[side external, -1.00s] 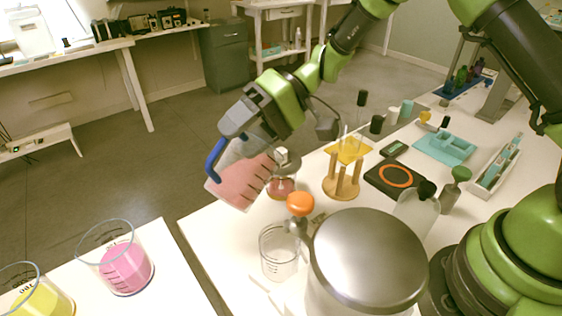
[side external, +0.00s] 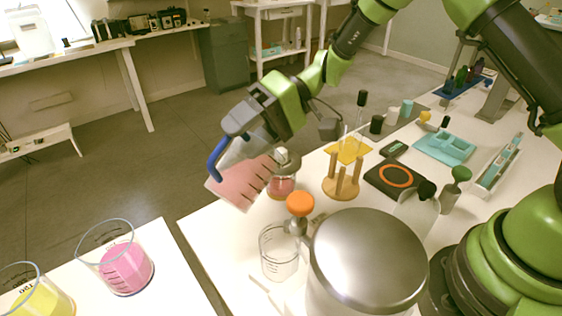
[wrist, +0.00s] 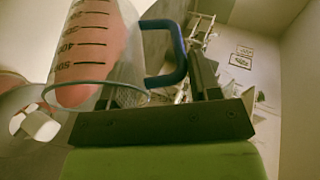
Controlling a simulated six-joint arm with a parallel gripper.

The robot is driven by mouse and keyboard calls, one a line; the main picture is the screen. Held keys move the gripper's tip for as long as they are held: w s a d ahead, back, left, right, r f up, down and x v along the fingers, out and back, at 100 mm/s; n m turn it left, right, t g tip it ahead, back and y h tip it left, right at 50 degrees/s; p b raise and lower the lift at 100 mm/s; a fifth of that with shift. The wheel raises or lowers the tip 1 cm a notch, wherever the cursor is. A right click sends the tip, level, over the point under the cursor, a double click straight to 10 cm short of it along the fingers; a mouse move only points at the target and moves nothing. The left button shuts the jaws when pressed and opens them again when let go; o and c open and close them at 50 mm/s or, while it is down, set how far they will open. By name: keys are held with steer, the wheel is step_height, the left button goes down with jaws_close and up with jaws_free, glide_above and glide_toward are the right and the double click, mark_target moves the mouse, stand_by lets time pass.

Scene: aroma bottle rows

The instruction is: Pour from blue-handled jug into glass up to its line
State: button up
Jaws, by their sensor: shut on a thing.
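My gripper (side external: 236,132) is shut on the blue-handled jug (side external: 243,184), near its blue handle (side external: 214,158). The jug is clear, has dark graduation marks and holds pinkish-red liquid. It is tilted and held up off the table, near its left edge. In the wrist view the jug (wrist: 92,45) shows its marks and rim, with the blue handle (wrist: 181,50) beside the jaws. A clear glass with marks (side external: 278,254) stands upright on the table, below and right of the jug, apart from it, and looks empty. No falling stream is visible.
A round flask with red liquid (side external: 281,187) stands close behind the jug. An orange-topped item (side external: 300,204) and a large metal-lidded vessel (side external: 368,258) crowd the glass. A wooden stand (side external: 341,184) is behind. Beakers of pink (side external: 127,268) and yellow liquid (side external: 42,302) stand on another table, left.

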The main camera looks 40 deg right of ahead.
steer(key=shift+w+d+y, duration=0.1)
steer(key=shift+d+y, duration=0.2)
steer(key=shift+y, duration=0.1)
stand_by(1.2)
steer(key=shift+w+d+r+m+y, duration=0.15)
steer(key=shift+d+r+m+y, duration=0.2)
steer(key=shift+d+y, duration=0.4)
stand_by(4.6)
steer(key=shift+s+a+f+h, duration=0.15)
steer(key=shift+a+h, duration=0.45)
steer(key=shift+h, duration=0.1)
steer(key=shift+s+a+f+h, duration=0.1)
steer(key=shift+s+a+h, duration=0.05)
steer(key=shift+a+h, duration=0.5)
steer(key=shift+n, duration=0.45)
